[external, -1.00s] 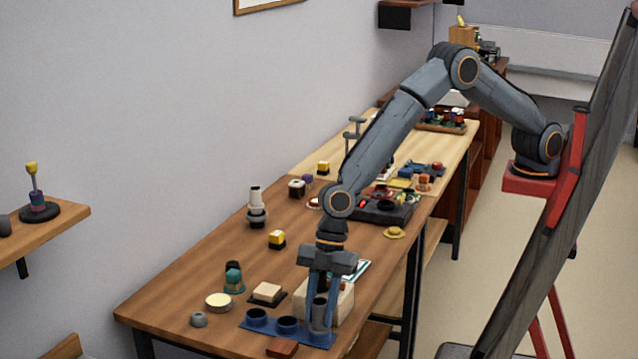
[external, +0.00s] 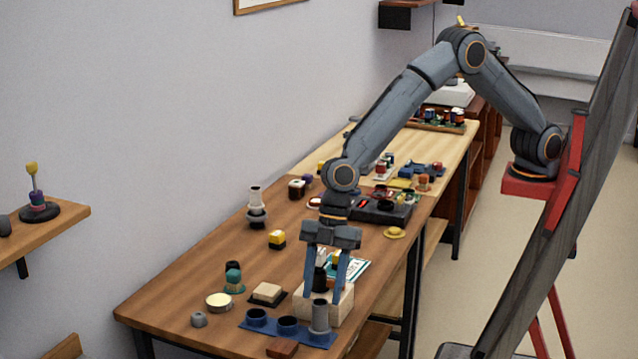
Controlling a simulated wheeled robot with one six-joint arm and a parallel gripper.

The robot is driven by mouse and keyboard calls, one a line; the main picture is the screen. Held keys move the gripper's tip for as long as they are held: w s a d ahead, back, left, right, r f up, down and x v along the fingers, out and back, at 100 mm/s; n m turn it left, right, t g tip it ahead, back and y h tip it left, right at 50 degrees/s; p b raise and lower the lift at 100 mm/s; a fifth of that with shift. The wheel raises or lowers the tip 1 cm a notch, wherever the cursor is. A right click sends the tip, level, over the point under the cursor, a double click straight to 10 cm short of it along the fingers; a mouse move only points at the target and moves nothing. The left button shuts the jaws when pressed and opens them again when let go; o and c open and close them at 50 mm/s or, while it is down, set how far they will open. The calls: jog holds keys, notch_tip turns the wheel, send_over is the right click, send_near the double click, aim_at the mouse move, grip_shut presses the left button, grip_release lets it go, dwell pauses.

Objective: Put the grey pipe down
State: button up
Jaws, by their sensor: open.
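The grey pipe (external: 320,317) stands upright at the right end of the blue holder (external: 264,334), in or on its right-hand position. Whether it sits down inside a socket cannot be told. Two round dark blue cups show to its left on the same holder. My gripper (external: 325,294) is open, with its fingers pointing down. The fingertips are apart from the pipe and above or behind its top, over the pale block (external: 343,306).
A brown block (external: 282,347) lies in front of the holder. A grey nut-like piece (external: 199,319), a cream round tin (external: 219,302) and a cream block on a dark base (external: 267,292) stand to the left. Bare wood (external: 185,285) lies further left.

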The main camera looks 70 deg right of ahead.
jog(key=b+v, duration=0.1)
jog(key=v, duration=0.6)
jog(key=shift+b, duration=0.35)
jog(key=shift+r, duration=0.1)
jog(key=w+d+r+m+t+y+b, duration=0.15)
jog(key=w+d+m+b, duration=0.25)
jog(key=w+d+m, duration=0.4)
jog(key=w+d+f+m+h+p, duration=0.2)
jog(key=d+m+h, duration=0.1)
jog(key=d, duration=1.9)
jog(key=s+d+f+m+h, duration=0.1)
jog(key=s+d+m, duration=0.1)
jog(key=s+d, duration=0.3)
jog(key=s+d+f+m+h+p, duration=0.1)
jog(key=s+d, duration=0.5)
jog(key=d, duration=0.8)
jog(key=s+d+f+m+h+p, duration=0.1)
jog(key=s+d+m, duration=0.3)
jog(key=d, duration=0.6)
jog(key=shift+s+f+g, duration=0.45)
jog(key=shift+s+f, duration=0.15)
jog(key=shift+s, duration=0.55)
